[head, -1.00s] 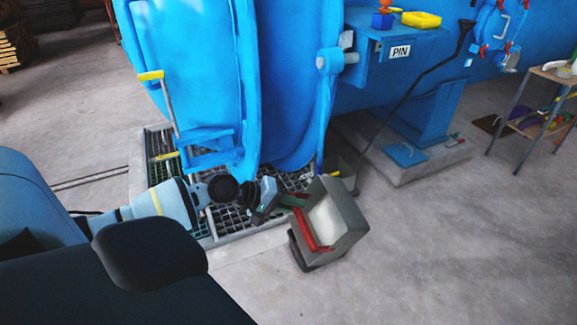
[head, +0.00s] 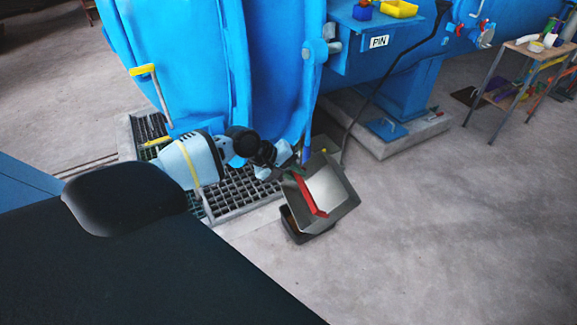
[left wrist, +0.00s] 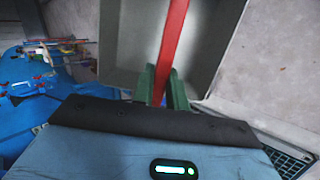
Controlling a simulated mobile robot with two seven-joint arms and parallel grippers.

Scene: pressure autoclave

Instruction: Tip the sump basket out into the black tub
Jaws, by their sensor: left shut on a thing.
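My left gripper (head: 291,170) is shut on the red handle bar (head: 309,192) of the sump basket. The basket (head: 338,187) is a grey box, held tilted with its open side partly facing the head camera. No contents can be made out in its pale interior. The black tub (head: 306,228) stands on the floor just below the basket and is partly hidden by it. In the left wrist view, the green fingertips (left wrist: 162,87) close on the red bar (left wrist: 173,38), with the basket's grey walls (left wrist: 120,40) around it. My right gripper is not in view.
The blue autoclave (head: 280,70) stands behind the gripper, above a floor grating (head: 235,190) with a pale kerb. A blue shelf with a PIN label (head: 379,41) juts out at upper right. A small work table (head: 530,47) stands far right.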

